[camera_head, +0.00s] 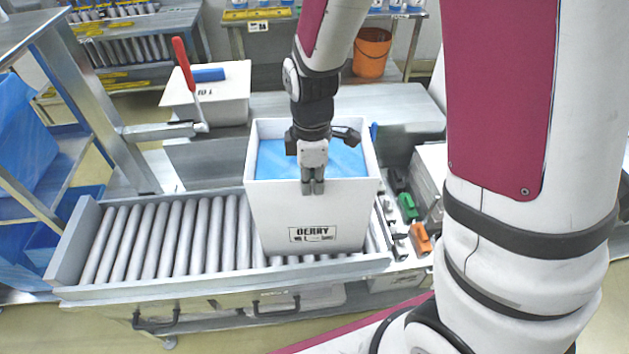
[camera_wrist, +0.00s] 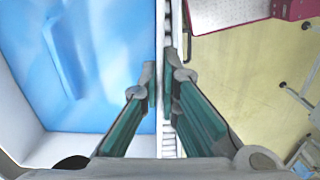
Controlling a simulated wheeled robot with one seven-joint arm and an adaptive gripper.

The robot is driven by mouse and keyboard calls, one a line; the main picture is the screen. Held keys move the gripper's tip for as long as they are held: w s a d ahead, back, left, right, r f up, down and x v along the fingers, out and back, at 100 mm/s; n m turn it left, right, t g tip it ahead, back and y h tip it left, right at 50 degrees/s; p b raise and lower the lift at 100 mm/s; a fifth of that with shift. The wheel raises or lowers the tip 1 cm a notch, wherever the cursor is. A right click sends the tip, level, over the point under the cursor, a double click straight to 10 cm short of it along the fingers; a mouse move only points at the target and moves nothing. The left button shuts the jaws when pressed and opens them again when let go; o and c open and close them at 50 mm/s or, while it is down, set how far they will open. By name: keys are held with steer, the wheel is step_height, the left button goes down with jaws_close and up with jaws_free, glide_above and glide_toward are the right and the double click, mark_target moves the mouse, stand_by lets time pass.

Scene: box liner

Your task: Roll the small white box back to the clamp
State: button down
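The small white box (camera_head: 275,215) stands upright at the right part of the roller conveyor (camera_head: 150,240). Its front label reads "BERRY", and a blue liner (camera_head: 270,158) covers its inside. The liner also shows in the wrist view (camera_wrist: 80,60). The clamp with a red handle (camera_head: 184,65) is at the back left, its handle raised, apart from the box. My gripper (camera_head: 313,187) points down over the box's front rim. In the wrist view my gripper (camera_wrist: 160,90) has one finger inside and one outside the wall, and it looks closed on it.
Bare rollers run left of the box. Green and orange clamps (camera_head: 415,220) lie in a tray at the right. A closed white box (camera_head: 215,95) with a blue roll sits behind, near the clamp. A metal frame stands at the left.

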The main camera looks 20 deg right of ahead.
steer(key=shift+w+a, duration=0.15)
steer(key=shift+a, duration=0.5)
steer(key=shift+w+a, duration=0.15)
steer(key=shift+a, duration=0.45)
steer(key=c, duration=1.7)
jaws_free()
step_height(320, 180, up, 12)
steer(key=shift+r, duration=0.1)
